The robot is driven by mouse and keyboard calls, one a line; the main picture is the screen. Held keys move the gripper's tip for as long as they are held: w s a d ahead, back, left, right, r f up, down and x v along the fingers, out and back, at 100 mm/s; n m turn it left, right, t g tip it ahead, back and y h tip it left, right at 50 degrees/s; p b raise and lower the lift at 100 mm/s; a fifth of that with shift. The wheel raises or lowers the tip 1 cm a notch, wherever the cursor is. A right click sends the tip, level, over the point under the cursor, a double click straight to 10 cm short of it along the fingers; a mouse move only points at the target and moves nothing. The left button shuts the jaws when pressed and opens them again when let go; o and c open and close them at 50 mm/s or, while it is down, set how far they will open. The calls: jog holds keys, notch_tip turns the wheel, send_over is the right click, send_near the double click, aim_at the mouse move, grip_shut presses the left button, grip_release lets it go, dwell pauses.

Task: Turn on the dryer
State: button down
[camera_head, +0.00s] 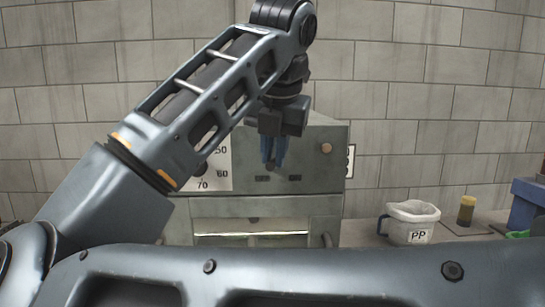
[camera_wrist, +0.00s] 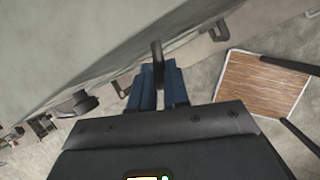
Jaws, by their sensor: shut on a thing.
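The dryer (camera_head: 318,200) is a grey metal box against the wall, with a white dial plate (camera_head: 218,172) marked 50, 60 and 70. Its front carries a copper-coloured round knob (camera_head: 326,148) and two small dark slots. My gripper (camera_head: 273,164) has its blue fingers pointing at the front panel. In the wrist view my gripper (camera_wrist: 160,72) is shut on a dark lever (camera_wrist: 157,55) standing out from the dryer's face. A dark round dial knob (camera_wrist: 76,104) and small dark handles (camera_wrist: 220,30) sit on either side. The lever is hidden in the head view.
A white jug (camera_head: 410,222) labelled PP stands on the bench to the right. A small brown-yellow bottle (camera_head: 466,210) and a blue container (camera_head: 525,205) are farther right. A wood-topped, dark-framed item (camera_wrist: 262,85) shows in the wrist view. A bright slot (camera_head: 250,234) crosses the dryer's lower front.

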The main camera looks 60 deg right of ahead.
jog(key=n+y+b, duration=0.1)
jog(key=n+b, duration=0.2)
jog(key=s+d+n+t+y+b, duration=0.1)
jog(key=n+b, duration=0.1)
jog(key=b, duration=0.2)
jog(key=s+d+n+y+b, duration=0.1)
jog(key=n+b, duration=0.2)
jog(key=b, duration=0.1)
jog(key=shift+d+n+t, duration=0.15)
jog(key=shift+n+t, duration=0.15)
jog(key=shift+t, duration=0.1)
jog(key=c, duration=1.1)
grip_release()
jog(key=shift+s+r, duration=0.1)
send_near(292, 149)
jog(key=a, duration=0.2)
jog(key=a+f, duration=0.1)
jog(key=shift+s+f+b, duration=0.1)
jog(key=shift+s+b, duration=0.25)
jog(key=shift+s, duration=0.05)
